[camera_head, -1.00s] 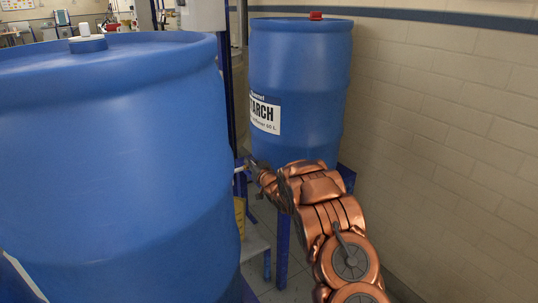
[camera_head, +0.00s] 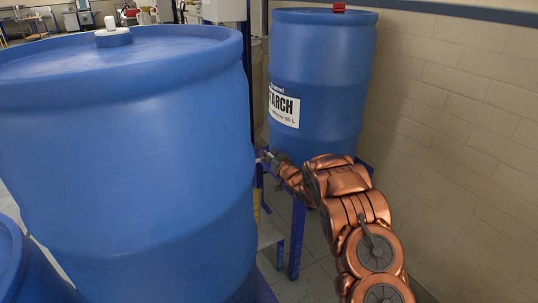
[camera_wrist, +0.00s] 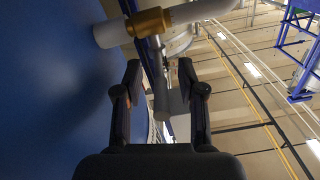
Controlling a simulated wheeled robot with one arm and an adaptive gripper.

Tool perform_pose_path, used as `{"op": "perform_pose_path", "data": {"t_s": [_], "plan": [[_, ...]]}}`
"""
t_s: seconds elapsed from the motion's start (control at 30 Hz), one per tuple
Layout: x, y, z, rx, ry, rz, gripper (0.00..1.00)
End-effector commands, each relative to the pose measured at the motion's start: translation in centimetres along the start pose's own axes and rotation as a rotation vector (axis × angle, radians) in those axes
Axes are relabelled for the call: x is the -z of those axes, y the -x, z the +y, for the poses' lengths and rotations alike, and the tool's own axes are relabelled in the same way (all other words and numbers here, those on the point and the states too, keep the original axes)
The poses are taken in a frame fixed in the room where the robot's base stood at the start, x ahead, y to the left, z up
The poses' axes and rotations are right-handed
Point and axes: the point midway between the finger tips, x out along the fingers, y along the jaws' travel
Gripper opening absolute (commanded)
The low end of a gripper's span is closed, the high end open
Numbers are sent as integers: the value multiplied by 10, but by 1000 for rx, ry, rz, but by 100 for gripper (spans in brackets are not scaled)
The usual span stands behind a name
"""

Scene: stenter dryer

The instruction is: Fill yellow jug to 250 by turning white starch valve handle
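The blue starch drum (camera_head: 318,75) with a white label stands at the back, right of centre in the head view. My gripper (camera_head: 264,157) is beside its lower left side, partly hidden by the near drum's edge. In the wrist view my gripper (camera_wrist: 160,70) is open. The handle joins a brass-coloured collar (camera_wrist: 148,22) on a white pipe (camera_wrist: 195,11). A thin yellow sliver (camera_head: 257,206), likely the yellow jug, shows behind the near drum; its fill level is hidden.
A large blue drum (camera_head: 130,165) fills the left of the head view and hides much of the valve area. A brick wall (camera_head: 460,130) is close on the right. Blue stand legs (camera_head: 298,240) rise below the starch drum.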

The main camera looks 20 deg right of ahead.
Motion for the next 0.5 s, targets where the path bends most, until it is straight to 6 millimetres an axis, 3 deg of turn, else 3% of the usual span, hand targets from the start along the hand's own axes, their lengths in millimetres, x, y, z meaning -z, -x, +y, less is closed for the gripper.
{"op": "perform_pose_path", "data": {"t_s": [0.27,0.5], "plan": [[0,4,0,0,0,-1,40],[-2,26,1,-2,0,-4,40]]}}
